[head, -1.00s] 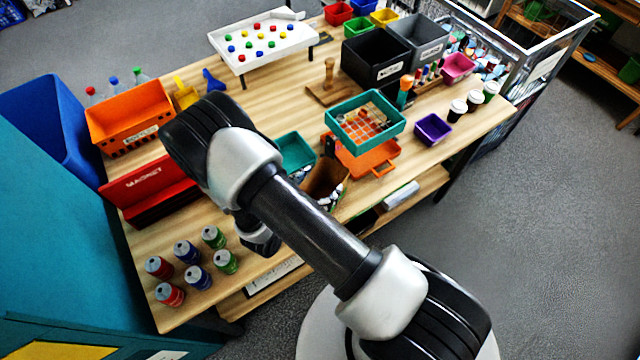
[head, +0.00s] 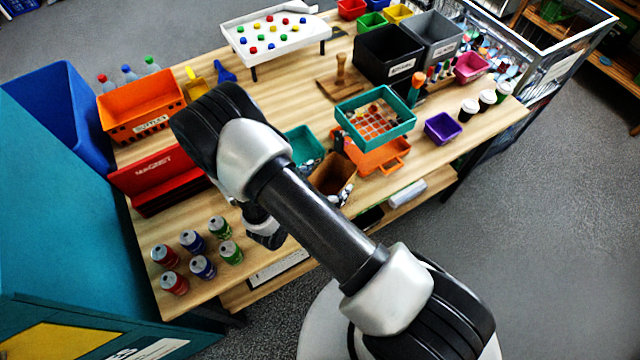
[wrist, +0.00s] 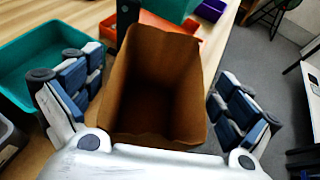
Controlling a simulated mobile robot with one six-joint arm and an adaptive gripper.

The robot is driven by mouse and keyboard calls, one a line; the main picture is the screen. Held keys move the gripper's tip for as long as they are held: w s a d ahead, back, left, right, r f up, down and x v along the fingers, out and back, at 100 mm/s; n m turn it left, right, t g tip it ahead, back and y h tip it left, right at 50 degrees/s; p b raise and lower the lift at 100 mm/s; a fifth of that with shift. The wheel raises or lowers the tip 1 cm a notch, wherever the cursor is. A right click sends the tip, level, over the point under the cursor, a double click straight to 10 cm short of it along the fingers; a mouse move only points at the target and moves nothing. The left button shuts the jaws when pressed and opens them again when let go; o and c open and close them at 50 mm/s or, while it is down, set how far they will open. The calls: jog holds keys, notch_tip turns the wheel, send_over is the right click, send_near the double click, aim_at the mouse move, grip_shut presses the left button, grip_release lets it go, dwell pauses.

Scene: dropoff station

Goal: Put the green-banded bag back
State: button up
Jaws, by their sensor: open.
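A brown paper bag (wrist: 153,85) stands open-mouthed in the middle of the wrist view, and its inside looks empty and dark. No green band shows on the sides I can see. The bag also shows in the head view (head: 332,173), near the table's front edge and partly behind my arm. My gripper (wrist: 160,82) is open, with one finger left of the bag and one right, and visible gaps beside it. In the head view my gripper (head: 327,180) is mostly hidden. I cannot tell whether the bag's base touches the table.
A teal bin (wrist: 35,65) is close left of the bag. An orange tray (head: 385,158) and a raised teal basket (head: 400,128) stand just beyond it. Several cans (head: 172,284) stand at the table's near left. Open floor (head: 560,220) lies right.

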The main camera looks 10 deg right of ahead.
jog(key=v, duration=1.2)
jog(key=s+d+r+m+g, duration=0.1)
jog(key=d+r+m+g, duration=0.4)
jog(key=r, duration=0.4)
jog(key=s+d+r+m+g, duration=0.2)
jog(key=d+r+m, duration=0.2)
jog(key=r+m, duration=0.4)
jog(key=s+r+m+t+y, duration=0.3)
jog(key=s+r+m+y, duration=0.7)
jog(key=r+m, duration=0.3)
notch_tip(320, 180, up, 2)
jog(key=shift+s+d+r, duration=0.15)
jog(key=shift+s+d, duration=0.2)
jog(key=shift+s, duration=0.05)
notch_tip(320, 180, down, 15)
jog(key=b, duration=1.4)
jog(key=shift+r+b, duration=0.25)
jog(key=shift+b, duration=0.05)
